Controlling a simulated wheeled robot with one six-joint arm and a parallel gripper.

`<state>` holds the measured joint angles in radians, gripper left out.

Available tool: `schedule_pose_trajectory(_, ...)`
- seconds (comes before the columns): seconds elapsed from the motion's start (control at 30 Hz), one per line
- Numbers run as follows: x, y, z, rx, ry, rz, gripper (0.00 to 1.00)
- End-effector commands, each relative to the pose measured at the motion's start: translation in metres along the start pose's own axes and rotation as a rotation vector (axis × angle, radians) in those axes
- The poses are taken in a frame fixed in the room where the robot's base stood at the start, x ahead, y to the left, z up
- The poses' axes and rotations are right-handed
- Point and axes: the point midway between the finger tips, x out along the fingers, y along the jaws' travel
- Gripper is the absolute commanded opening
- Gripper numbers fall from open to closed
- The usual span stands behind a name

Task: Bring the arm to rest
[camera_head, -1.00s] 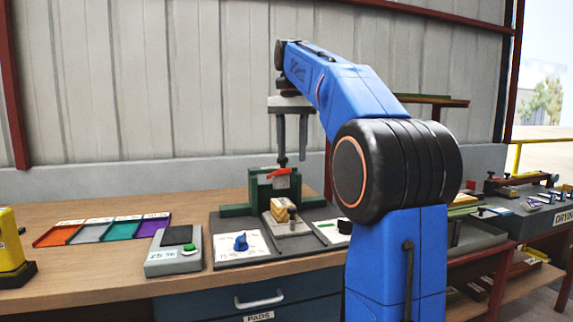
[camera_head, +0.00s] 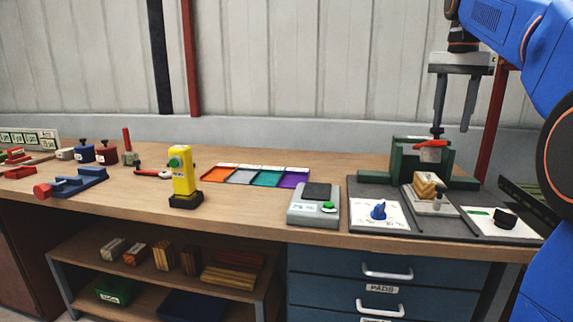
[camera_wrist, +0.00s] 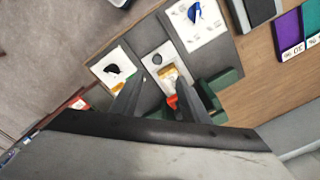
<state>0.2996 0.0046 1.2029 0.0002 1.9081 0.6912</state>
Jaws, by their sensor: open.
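My gripper (camera_head: 454,104) hangs at the upper right in the head view, fingers pointing down. Its two grey fingers are apart with nothing held between them. It is above and slightly behind the green press (camera_head: 408,158) with the red handle. In the wrist view my gripper (camera_wrist: 158,98) shows its two fingers spread over the press area. A wooden block (camera_head: 427,184) sits on the small plate in front of the press. The block also shows in the wrist view (camera_wrist: 168,75).
A white panel with a blue knob (camera_head: 379,211) and one with a black knob (camera_head: 504,218) flank the plate.

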Motion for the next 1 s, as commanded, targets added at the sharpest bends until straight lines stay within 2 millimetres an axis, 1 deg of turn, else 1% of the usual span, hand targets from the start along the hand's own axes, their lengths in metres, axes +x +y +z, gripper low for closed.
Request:
schedule_pose_trajectory(0.03,0.005,0.003,0.012,-0.031,0.009,-0.007,0.41)
schedule_pose_trajectory(0.17,0.029,0.009,0.041,-0.132,0.039,-0.032,0.41)
schedule_pose_trajectory(0.37,0.074,0.023,0.087,-0.293,0.090,-0.069,0.41)
schedule_pose_trajectory(0.47,0.101,0.032,0.110,-0.372,0.117,-0.087,0.41)
schedule_pose_trajectory(0.57,0.129,0.043,0.132,-0.451,0.145,-0.103,0.41)
schedule_pose_trajectory(0.77,0.191,0.067,0.176,-0.611,0.202,-0.135,0.41)
schedule_pose_trajectory(0.87,0.225,0.081,0.197,-0.688,0.232,-0.150,0.41)
schedule_pose_trajectory(1.0,0.275,0.101,0.225,-0.797,0.276,-0.170,0.41)
